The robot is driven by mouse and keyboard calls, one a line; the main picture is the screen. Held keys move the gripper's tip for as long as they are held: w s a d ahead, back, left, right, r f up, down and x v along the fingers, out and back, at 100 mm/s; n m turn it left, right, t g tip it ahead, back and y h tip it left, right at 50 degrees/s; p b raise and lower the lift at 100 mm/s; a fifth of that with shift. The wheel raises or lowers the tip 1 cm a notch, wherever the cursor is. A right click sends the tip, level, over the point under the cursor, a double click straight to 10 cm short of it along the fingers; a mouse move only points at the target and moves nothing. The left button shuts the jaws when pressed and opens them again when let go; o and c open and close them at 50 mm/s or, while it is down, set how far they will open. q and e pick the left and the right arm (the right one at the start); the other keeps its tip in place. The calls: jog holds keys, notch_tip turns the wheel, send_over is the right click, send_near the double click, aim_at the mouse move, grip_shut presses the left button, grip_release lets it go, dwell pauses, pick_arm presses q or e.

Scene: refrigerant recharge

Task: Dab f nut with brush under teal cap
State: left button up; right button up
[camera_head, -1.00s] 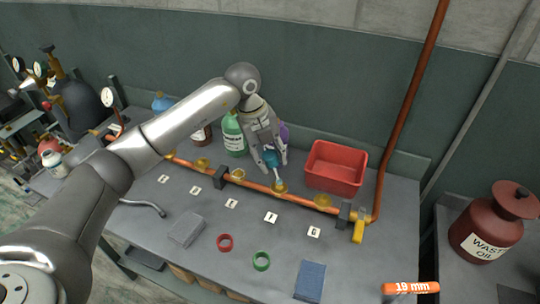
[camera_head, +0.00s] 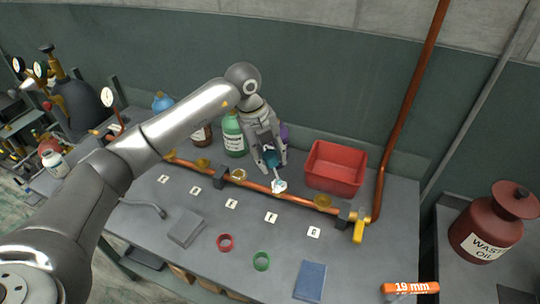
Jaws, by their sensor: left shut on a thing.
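My left gripper (camera_head: 270,162) is shut on the teal cap (camera_head: 271,158) above the copper pipe. A pale brush stem (camera_head: 277,175) points down from the cap to a brass nut on the pipe. White foam (camera_head: 279,186) covers much of that nut, and the brush tip is hidden in it. This nut is the second from the right, behind a small white label (camera_head: 271,217) whose letter is too small to read surely. Other brass nuts (camera_head: 323,201) sit along the copper pipe (camera_head: 258,187). My right gripper is not in view.
A red bin (camera_head: 335,168) stands just right of the gripper. A green bottle (camera_head: 233,136) and a purple item (camera_head: 284,132) stand behind. A yellow valve handle (camera_head: 359,231) is at the pipe's right end. Red (camera_head: 225,242) and green (camera_head: 261,261) rings lie in front.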

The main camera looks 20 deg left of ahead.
pick_arm(q)
jog(key=shift+w+d+r+p+v, duration=0.15)
jog(key=shift+d+p+v, duration=0.1)
jog(key=shift+p+v, duration=0.7)
jog(key=shift+w+d+p+v, duration=0.15)
jog(key=shift+p+v, duration=0.3)
jog(key=shift+v, duration=0.85)
jog(key=shift+w+d+r+p+v, duration=0.1)
jog(key=shift+d+p+v, duration=0.2)
jog(key=shift+p+v, duration=0.65)
jog(key=shift+r+b, duration=0.1)
jog(key=shift+b, duration=0.2)
